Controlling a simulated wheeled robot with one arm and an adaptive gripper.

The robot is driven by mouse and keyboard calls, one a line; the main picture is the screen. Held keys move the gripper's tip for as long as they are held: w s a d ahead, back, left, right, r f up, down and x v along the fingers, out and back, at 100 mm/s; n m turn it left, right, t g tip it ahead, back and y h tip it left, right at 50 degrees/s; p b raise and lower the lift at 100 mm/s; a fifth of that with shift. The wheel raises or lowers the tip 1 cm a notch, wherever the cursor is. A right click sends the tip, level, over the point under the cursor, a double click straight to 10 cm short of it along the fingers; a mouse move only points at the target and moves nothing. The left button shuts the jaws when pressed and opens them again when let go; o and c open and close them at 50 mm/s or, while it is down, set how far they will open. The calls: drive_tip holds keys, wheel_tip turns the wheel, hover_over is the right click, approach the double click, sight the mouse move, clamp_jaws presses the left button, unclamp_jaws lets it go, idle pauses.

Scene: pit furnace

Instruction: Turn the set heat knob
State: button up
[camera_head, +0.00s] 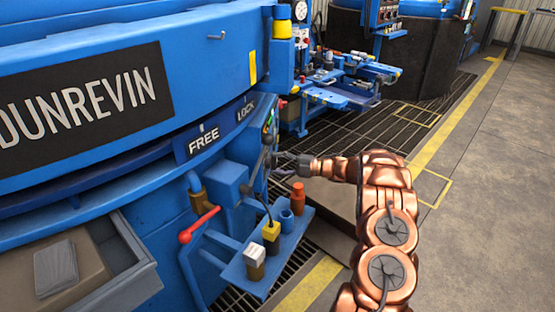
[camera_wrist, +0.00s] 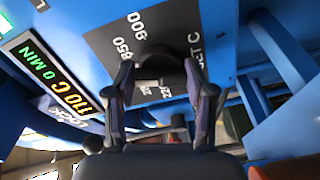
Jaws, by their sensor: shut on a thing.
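The set heat knob (camera_wrist: 158,58) is a dark round knob on a dark dial plate (camera_wrist: 118,42) in the wrist view. The plate carries white marks, with 850, 900 and "SET C" legible in part. My gripper (camera_wrist: 158,76) has its two fingers on either side of the knob and is shut on it. The fingers and palm hide the knob's lower part and some dial marks, so its pointer cannot be read. In the head view my gripper (camera_head: 283,164) reaches left to the side of the blue furnace (camera_head: 215,70); the knob is not distinguishable there.
A lit display (camera_wrist: 50,75) reading 110 C and 0 MIN is beside the dial. A red-handled lever (camera_head: 200,224) and a blue shelf (camera_head: 233,274) with small coloured items project below my gripper. A drawer (camera_head: 135,255) stands open at lower left. Floor at right is clear.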

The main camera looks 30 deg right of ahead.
drive_tip(key=shift+d+m+p, duration=0.1)
drive_tip(key=shift+m+p, duration=1.1)
drive_tip(key=shift+m, duration=1.1)
drive_tip(key=o, duration=1.2)
drive_tip(key=shift+c, duration=0.2)
drive_tip(key=v, duration=1.2)
